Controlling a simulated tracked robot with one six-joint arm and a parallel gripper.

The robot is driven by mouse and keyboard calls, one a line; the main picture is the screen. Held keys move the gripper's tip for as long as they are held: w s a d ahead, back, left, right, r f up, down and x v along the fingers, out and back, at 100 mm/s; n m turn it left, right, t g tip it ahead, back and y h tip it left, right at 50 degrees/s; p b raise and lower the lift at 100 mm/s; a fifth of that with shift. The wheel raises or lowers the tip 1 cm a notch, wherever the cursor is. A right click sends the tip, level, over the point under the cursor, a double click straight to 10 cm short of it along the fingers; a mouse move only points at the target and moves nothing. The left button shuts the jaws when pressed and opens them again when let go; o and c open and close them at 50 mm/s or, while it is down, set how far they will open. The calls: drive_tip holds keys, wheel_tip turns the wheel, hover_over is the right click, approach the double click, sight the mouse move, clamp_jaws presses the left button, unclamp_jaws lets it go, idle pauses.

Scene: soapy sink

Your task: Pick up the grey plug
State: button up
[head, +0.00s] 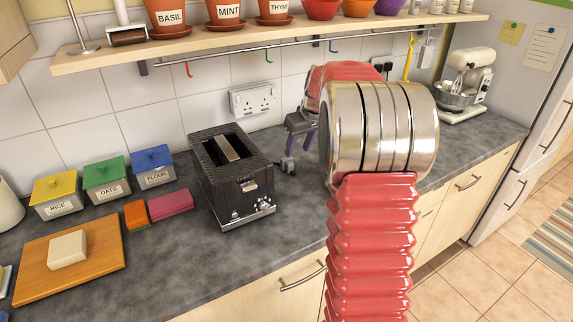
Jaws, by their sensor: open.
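The grey plug (288,165) lies on the dark worktop, just right of the black toaster (232,175). It is small in the head view. My gripper (300,146) is above and slightly right of the plug, its jaws pointing down. The jaws are open, with nothing seen between them. They look close to the plug, but I cannot tell the exact gap. My red and silver arm hides the worktop to the right of the gripper.
A white double wall socket (254,100) is behind the toaster. A shelf (260,39) with pots and a hanging rail runs above. Coloured tins, a sponge (136,215) and a wooden board (95,279) stand left. A mixer (468,85) stands at the far right.

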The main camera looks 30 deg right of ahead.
hover_over(291, 165)
drive_tip(key=s, duration=0.2)
drive_tip(key=shift+d+f, duration=0.15)
drive_tip(key=shift+f, duration=2.2)
drive_tip(key=shift+f, duration=0.1)
drive_tip(key=shift+x, duration=2.5)
drive_tip(key=shift+c, duration=0.4)
drive_tip(key=c, duration=0.6)
drive_tip(key=shift+c, duration=0.2)
wheel_tip(291, 165, up, 10)
drive_tip(key=shift+f, duration=0.25)
drive_tip(key=shift+r, duration=0.25)
